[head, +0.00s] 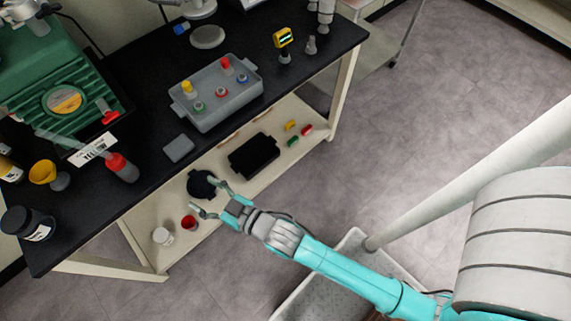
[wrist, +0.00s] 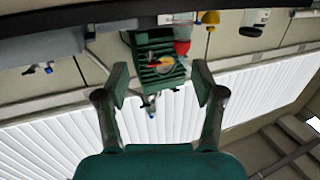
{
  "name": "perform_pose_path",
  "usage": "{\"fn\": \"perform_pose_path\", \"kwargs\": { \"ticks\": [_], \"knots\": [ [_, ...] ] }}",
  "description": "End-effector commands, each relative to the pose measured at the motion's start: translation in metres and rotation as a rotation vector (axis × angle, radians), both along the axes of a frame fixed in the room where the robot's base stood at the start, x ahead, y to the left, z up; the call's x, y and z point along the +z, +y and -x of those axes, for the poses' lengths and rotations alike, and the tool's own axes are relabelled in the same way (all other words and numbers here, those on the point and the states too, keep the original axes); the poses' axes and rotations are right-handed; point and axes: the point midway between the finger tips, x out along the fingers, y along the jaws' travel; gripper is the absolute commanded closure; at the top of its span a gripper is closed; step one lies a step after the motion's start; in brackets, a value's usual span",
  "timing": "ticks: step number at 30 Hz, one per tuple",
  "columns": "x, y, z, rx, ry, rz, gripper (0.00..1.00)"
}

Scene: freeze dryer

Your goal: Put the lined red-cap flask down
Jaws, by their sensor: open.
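A flask with a red cap (head: 117,161) stands on the black bench top near its front edge, apart from my gripper. In the wrist view, which appears upside down, a red-topped flask (wrist: 181,47) hangs from the bench line beyond the fingers. More red caps show on the green machine (head: 108,116) and in the grey tub (head: 226,63); I cannot tell which flask is lined. My gripper (head: 207,196) is open, with nothing between its fingers, in front of the bench edge. Its spread fingers also show in the wrist view (wrist: 160,84).
The grey tub (head: 205,118) holds several capped flasks. A black tray (head: 254,156) lies on the lower shelf. Clear bench lies around a grey pad (head: 179,148).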

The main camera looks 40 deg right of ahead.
Motion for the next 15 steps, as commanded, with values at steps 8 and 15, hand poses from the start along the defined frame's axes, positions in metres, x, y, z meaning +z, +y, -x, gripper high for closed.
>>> {"fn": "perform_pose_path", "kwargs": {
  "ticks": [8, 15],
  "knots": [
    [-0.015, -0.063, 0.104, -0.088, 0.070, 0.016, 0.32],
    [-0.003, -0.098, 0.188, -0.161, 0.124, 0.025, 0.32]
  ]
}}
